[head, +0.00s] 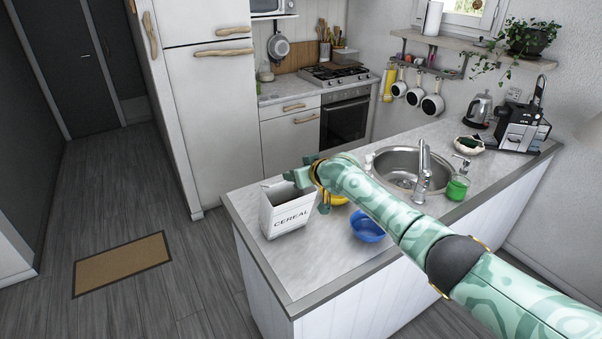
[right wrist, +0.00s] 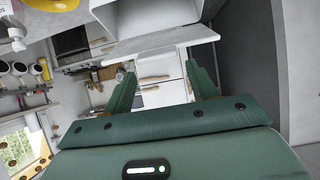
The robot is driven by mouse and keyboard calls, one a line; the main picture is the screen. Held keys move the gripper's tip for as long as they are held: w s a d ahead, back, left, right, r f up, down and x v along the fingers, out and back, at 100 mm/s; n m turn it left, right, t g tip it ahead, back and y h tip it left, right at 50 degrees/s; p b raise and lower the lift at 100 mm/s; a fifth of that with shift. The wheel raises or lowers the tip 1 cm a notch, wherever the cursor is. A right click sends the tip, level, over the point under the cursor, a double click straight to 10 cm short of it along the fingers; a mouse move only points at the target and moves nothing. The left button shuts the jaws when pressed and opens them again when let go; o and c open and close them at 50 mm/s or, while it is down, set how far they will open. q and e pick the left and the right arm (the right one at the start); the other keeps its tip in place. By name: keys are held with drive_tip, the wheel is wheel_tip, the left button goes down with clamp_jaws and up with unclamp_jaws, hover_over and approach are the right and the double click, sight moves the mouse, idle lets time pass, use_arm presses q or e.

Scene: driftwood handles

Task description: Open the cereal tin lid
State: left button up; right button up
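The white cereal tin (head: 284,220) stands upright on the near left end of the counter, its label facing me. In the right wrist view the tin (right wrist: 150,14) fills the top, and its pale flat lid (right wrist: 160,44) juts out from it, seemingly tilted away from the mouth; how far it is open I cannot tell. My right gripper (head: 308,184) is at the tin's upper right edge. In the right wrist view its two fingers (right wrist: 160,70) are spread apart, with nothing between them and their tips close to the lid. My left gripper is out of view.
A blue bowl (head: 367,226) and a partly hidden yellow bowl (head: 339,197) are right of the tin. The counter's front left corner is clear.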

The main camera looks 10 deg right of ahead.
drive_tip(key=shift+o, duration=0.4)
drive_tip(key=shift+s, duration=0.1)
drive_tip(key=p+v, duration=0.2)
drive_tip(key=v, duration=1.4)
drive_tip(key=shift+s+r, duration=0.1)
drive_tip(key=shift+s, duration=0.05)
